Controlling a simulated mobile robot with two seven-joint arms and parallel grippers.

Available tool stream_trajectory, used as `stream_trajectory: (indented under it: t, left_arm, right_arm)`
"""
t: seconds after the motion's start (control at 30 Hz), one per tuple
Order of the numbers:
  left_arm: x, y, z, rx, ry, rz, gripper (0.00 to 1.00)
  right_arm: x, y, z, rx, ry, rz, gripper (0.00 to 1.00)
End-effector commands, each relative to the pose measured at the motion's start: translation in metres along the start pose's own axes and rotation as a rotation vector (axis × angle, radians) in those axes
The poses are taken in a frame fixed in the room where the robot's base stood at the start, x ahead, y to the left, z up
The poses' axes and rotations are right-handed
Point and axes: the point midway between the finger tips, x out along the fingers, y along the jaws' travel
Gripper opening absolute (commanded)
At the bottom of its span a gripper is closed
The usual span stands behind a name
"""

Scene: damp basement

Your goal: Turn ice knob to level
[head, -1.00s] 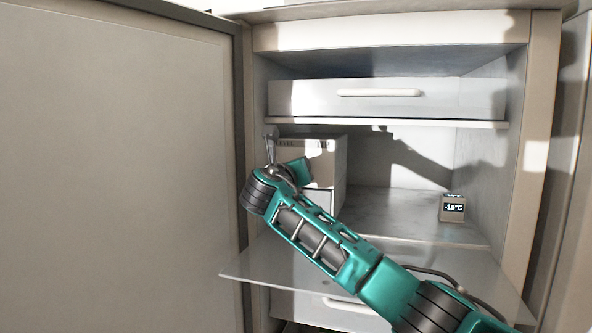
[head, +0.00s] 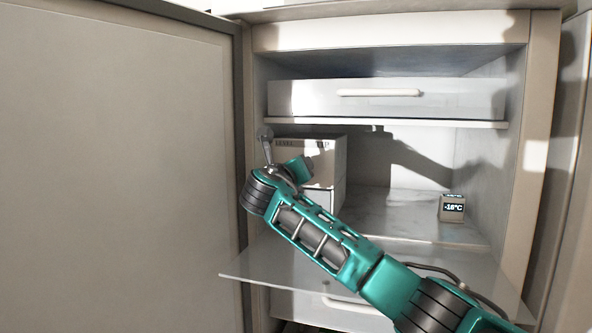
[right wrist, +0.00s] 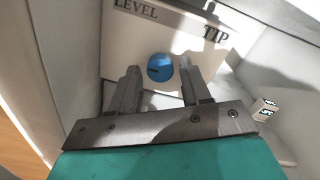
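The ice maker is a pale box (head: 325,160) on the left inside the open freezer. Its face (right wrist: 200,40) shows close in the right wrist view, with LEVEL printed at upper left and TIP at upper right. A round blue knob (right wrist: 160,67) with a dark mark is on this face. My right gripper (right wrist: 158,82) is open, its two fingers either side of the knob with gaps visible. In the head view my right gripper (head: 265,145) is at the box's left side, and the knob does not show. My left gripper is not in view.
A drawer (head: 380,93) sits above a shelf edge over the box. A small cube display (head: 452,207) reading about -16°C stands at right on the compartment floor. A flap (head: 250,270) extends below my right arm. The open door (head: 115,170) fills the left.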

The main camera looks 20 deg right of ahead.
Motion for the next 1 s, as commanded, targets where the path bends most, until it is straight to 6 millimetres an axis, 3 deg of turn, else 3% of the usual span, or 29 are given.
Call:
stream_trajectory:
  t: [0.1, 0.47, 0.63, 1.0]
  left_arm:
    - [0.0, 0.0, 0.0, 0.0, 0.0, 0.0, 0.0]
    - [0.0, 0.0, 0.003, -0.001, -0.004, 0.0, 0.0]
    - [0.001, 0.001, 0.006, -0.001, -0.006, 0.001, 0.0]
    - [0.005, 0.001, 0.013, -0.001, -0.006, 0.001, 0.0]
  right_arm:
    - [0.0, 0.0, 0.001, 0.001, -0.001, 0.0, 0.57]
    - [-0.007, 0.0, 0.001, 0.003, -0.002, -0.001, 0.57]
    - [-0.029, 0.0, 0.0, 0.003, -0.003, 0.001, 0.57]
    - [-0.102, 0.001, 0.0, 0.003, -0.004, 0.003, 0.57]
